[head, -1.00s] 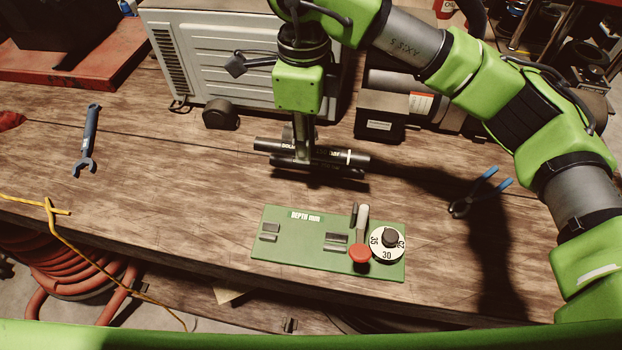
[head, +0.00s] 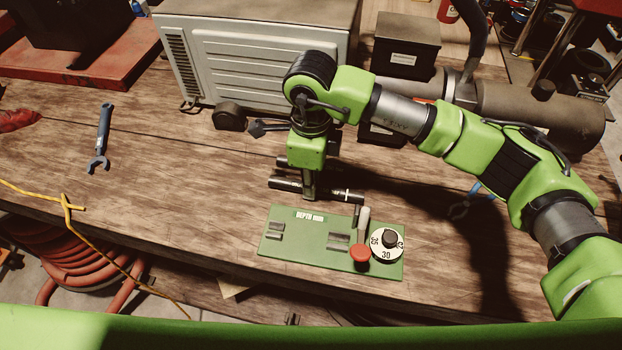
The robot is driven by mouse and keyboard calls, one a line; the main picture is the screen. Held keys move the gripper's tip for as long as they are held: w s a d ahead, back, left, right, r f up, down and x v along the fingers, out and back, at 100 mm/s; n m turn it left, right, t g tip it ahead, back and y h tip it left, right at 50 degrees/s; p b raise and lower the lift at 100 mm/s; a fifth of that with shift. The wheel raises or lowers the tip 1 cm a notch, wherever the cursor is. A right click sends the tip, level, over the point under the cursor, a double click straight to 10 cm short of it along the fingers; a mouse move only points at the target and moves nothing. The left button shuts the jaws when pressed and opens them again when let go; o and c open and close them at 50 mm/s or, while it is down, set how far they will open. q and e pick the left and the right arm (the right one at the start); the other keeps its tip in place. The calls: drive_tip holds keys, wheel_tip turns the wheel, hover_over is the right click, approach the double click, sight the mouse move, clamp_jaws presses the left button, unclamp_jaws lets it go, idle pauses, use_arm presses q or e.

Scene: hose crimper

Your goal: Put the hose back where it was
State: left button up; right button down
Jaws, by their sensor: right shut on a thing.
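The board carries two dark cradles, a red-knobbed lever (head: 361,250) and a numbered dial (head: 387,243). Another dark bar (head: 283,161) shows behind the gripper, partly hidden by it. My left gripper is out of view.
A blue wrench (head: 101,140) lies on the left of the wooden bench (head: 180,200). Blue-handled pliers (head: 460,209) lie on the right, partly hidden by my arm. A grey ribbed box (head: 260,60) stands behind. Bench space left of the board is clear.

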drive_tip(key=shift+f+b, duration=0.2)
drive_tip(key=shift+b, duration=0.1)
drive_tip(key=c, duration=1.9)
unclamp_jaws()
drive_tip(key=shift+r, duration=0.1)
drive_tip(key=shift+r+p, duration=0.2)
drive_tip(key=shift+p, duration=0.15)
drive_tip(key=shift+r, duration=0.35)
drive_tip(key=shift+r+b, duration=1.45)
drive_tip(key=shift+r, duration=4.15)
